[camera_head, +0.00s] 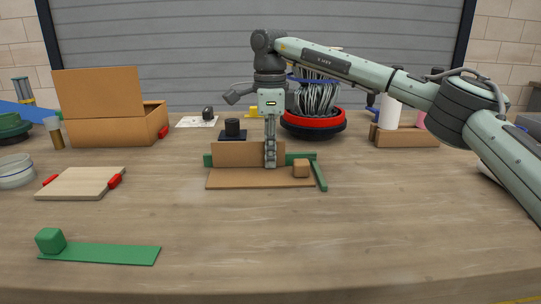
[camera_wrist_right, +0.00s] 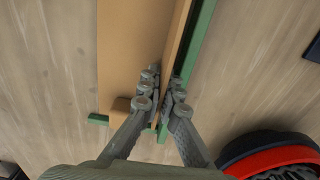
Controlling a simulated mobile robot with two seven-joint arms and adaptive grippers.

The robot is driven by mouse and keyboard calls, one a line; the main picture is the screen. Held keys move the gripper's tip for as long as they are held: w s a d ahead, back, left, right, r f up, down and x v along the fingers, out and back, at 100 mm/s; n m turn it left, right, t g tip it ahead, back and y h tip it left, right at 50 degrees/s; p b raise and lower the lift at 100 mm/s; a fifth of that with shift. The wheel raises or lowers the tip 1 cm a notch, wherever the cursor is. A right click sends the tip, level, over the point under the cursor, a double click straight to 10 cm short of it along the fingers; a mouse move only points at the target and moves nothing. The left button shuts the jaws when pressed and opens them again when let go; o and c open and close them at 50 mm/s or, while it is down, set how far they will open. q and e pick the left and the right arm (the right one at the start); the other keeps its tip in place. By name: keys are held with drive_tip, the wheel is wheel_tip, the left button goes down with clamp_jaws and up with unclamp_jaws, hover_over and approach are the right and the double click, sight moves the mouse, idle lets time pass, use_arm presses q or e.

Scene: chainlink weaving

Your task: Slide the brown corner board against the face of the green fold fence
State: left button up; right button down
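The brown corner board (camera_head: 232,182) lies mid-table, with a flat base, an upright back wall and a small brown block at its right end. The green fold fence (camera_head: 300,156) runs behind the wall, with a short leg along the right end. In the right wrist view, a narrow dark strip separates the brown wall (camera_wrist_right: 176,45) from the green fence (camera_wrist_right: 201,40). My right gripper (camera_head: 270,164) points down at the wall. In its wrist view its fingers (camera_wrist_right: 164,85) are close on either side of the wall, shut on it. My left gripper is not in view.
A green board with a block (camera_head: 100,253) lies front left. A cutting board with red clips (camera_head: 82,184) and an open cardboard box (camera_head: 112,128) are at left. A red-and-black round holder (camera_head: 313,122) stands behind the fence.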

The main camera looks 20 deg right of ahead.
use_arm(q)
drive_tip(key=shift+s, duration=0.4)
use_arm(e)
drive_tip(key=shift+w+d+r, duration=0.1)
drive_tip(key=shift+w+r, duration=0.1)
drive_tip(key=c, duration=1.6)
unclamp_jaws()
drive_tip(key=shift+c, duration=0.2)
drive_tip(key=shift+f, duration=0.15)
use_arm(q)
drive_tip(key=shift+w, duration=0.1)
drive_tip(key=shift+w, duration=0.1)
use_arm(e)
wheel_tip(320, 180, up, 12)
